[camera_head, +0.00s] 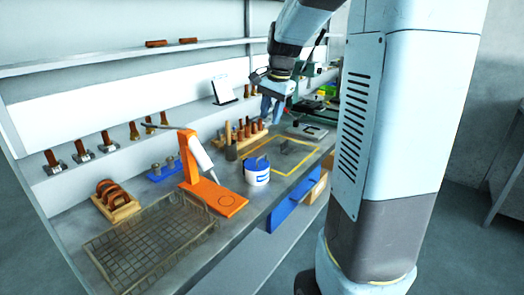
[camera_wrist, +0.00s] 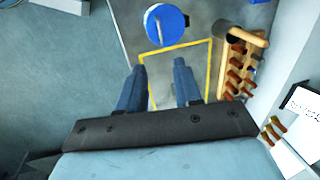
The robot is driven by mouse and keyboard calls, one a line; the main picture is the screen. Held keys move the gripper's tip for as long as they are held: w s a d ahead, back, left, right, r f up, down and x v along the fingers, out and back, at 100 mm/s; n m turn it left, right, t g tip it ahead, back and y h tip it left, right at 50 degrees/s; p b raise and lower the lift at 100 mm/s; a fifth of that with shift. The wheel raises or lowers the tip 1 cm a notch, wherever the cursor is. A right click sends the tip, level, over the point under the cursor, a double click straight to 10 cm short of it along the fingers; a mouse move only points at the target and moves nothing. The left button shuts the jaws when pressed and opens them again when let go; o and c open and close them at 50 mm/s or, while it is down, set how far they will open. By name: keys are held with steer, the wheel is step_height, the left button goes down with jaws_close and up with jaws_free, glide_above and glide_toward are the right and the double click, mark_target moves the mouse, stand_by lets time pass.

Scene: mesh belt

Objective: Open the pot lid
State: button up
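The pot (camera_head: 257,177) is a small white container with a blue label, standing upright on the grey bench. Its blue lid (camera_head: 256,163) is on top. In the wrist view the round blue lid (camera_wrist: 166,24) shows from above at the top, with a pale bar-like handle across it. My gripper (camera_head: 272,108) is above the bench, behind and right of the pot in the head view. In the wrist view my gripper (camera_wrist: 160,72) has its two blue fingers spread apart with nothing between them. It is apart from the lid.
A yellow-outlined square (camera_head: 290,155) is marked on the bench beside the pot. An orange stand (camera_head: 213,195) with a white tube is left of the pot. A wooden rack (camera_wrist: 240,65) of brown-handled tools stands close to the right. A wire basket (camera_head: 125,262) lies at the bench's near end.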

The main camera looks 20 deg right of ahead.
glide_above(264, 165)
step_height(264, 165, down, 14)
steer(key=shift+r, duration=0.2)
stand_by(0.4)
jaws_close()
stand_by(1.3)
